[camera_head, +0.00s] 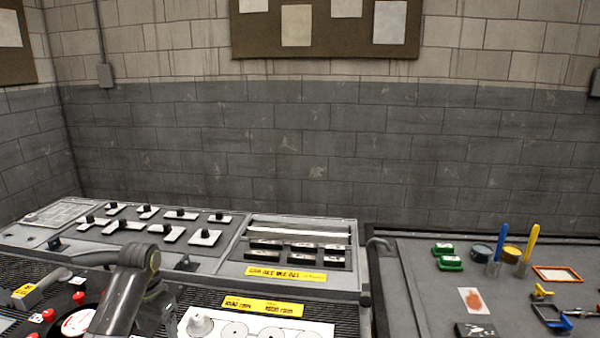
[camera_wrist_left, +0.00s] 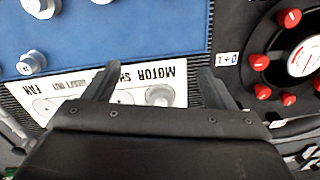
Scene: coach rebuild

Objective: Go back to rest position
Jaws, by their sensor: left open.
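My left gripper (camera_wrist_left: 155,86) shows in the left wrist view with its two dark fingers spread apart and nothing between them. Behind the fingers is a white printed card (camera_wrist_left: 118,95) with the words "MOTOR SH..." and "FAN" upside down. A blue panel (camera_wrist_left: 150,30) lies beyond it. In the head view a grey link of my left arm stands at the lower left, over the console (camera_head: 345,270); the left fingers are hidden there. My right gripper is in neither view.
A round dial with red knobs (camera_wrist_left: 262,63) is right of the gripper. In the head view, a grey bench (camera_head: 420,285) at right holds green blocks (camera_head: 451,263), blue and yellow handled tools, an orange frame (camera_head: 557,274) and clamps. A brick wall (camera_head: 250,140) stands behind.

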